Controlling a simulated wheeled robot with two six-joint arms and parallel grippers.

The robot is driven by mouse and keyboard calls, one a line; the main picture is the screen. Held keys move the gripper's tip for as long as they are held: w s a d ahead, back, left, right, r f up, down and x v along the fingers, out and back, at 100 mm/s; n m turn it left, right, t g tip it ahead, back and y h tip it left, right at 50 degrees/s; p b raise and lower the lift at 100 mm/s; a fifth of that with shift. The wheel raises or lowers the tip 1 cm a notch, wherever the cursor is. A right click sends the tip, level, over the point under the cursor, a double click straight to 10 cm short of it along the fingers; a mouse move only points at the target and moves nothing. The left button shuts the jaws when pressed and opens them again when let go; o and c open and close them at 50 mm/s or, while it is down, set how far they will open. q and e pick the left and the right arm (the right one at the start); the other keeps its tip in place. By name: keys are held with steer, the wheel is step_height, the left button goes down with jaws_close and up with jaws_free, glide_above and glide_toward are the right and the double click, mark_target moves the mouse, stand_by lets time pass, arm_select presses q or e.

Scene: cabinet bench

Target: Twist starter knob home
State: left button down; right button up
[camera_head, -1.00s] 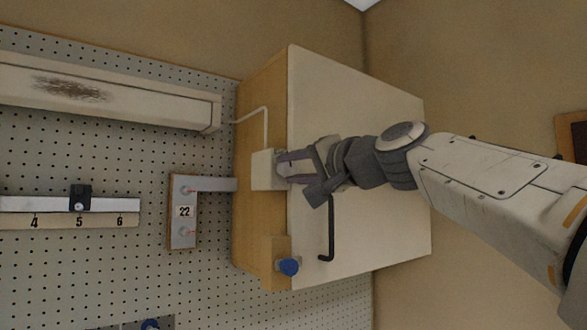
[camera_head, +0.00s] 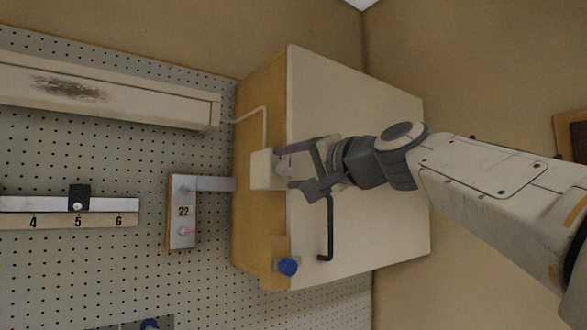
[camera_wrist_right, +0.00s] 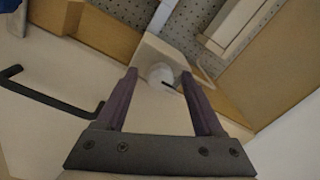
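The starter knob appears to be the pale round knob (camera_head: 283,167) on the front of a small white box (camera_head: 261,170), fixed to the cabinet's wooden side. In the right wrist view the knob (camera_wrist_right: 160,73) shows a dark mark on its face and lies between the fingertips. My right gripper (camera_head: 289,168) is open, with one finger on each side of the knob and a gap to it. It also shows in the right wrist view (camera_wrist_right: 159,78). My left gripper is in neither view.
The cabinet (camera_head: 365,110) has a black bar handle (camera_head: 330,232) just below my right gripper. A blue knob (camera_head: 288,266) sits on a wooden block lower down. A plate marked 22 (camera_head: 183,230) and a numbered rail (camera_head: 105,204) are on the pegboard to the left.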

steer(key=shift+s, duration=0.1)
steer(key=shift+s+d+f+b, duration=0.1)
steer(key=shift+s+d+b, duration=0.2)
steer(key=shift+b, duration=0.1)
steer(key=b+v, duration=0.4)
steer(key=v, duration=0.5)
steer(key=shift+s, duration=0.2)
steer(key=shift+d, duration=0.1)
